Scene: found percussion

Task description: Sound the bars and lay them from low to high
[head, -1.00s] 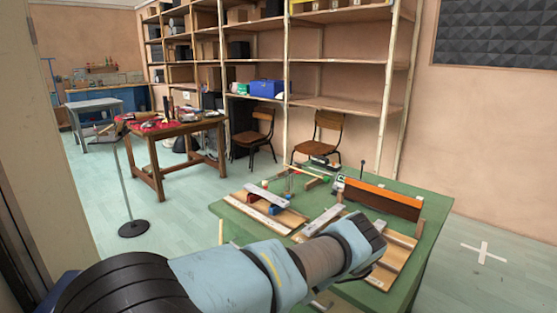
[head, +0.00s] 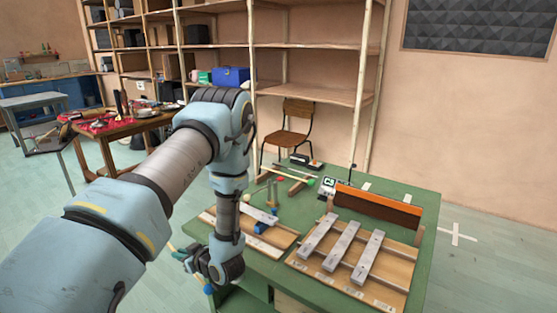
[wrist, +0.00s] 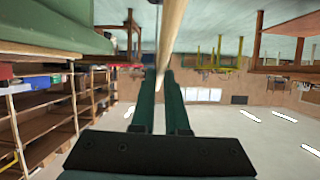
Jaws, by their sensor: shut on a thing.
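Three grey metal bars lie side by side across the rails of the right wooden board (head: 300,267): a left bar (head: 318,235), a middle bar (head: 341,245) and a right bar (head: 368,256). Another grey bar (head: 262,214) lies on the left board (head: 283,240), near a blue block (head: 260,228). My gripper (wrist: 160,74) is shut on a pale wooden stick (wrist: 173,25), seen between its fingers in the wrist view. In the head view the gripper is beside the left edge of the green table, partly hidden by my wrist. What is on the stick's end is unclear.
The green table (head: 395,187) carries a long orange-topped piece (head: 378,207) behind the right board. A green-headed mallet (head: 311,182) and thin upright posts lie or stand at the back left. A wooden chair (head: 287,133) and shelves stand behind.

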